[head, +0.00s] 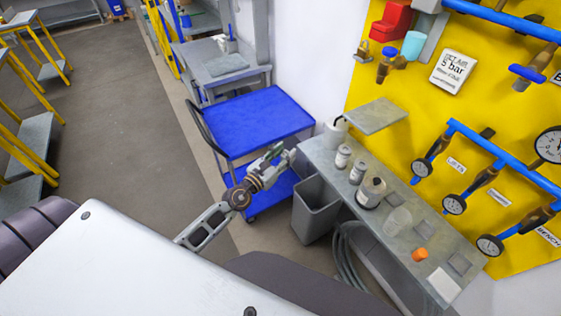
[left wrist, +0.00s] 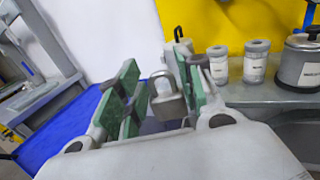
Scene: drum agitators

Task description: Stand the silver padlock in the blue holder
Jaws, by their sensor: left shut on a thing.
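The silver padlock (left wrist: 168,100) sits between the green finger pads of my left gripper (left wrist: 157,100) in the left wrist view, its shackle pointing up. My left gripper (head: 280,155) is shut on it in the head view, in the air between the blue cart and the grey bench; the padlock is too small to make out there. A light blue cup-shaped holder (head: 413,45) is at the top of the yellow panel, beside a red one. It is well to the upper right of my gripper. My right gripper is not in view.
A blue cart (head: 262,118) stands beside a grey bin (head: 316,208). The narrow grey bench (head: 405,225) carries labelled jars (head: 343,156), a kettle-like pot (head: 371,192), a clear cup and an orange cap (head: 420,254). Blue pipes and gauges stick out from the yellow panel (head: 425,110).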

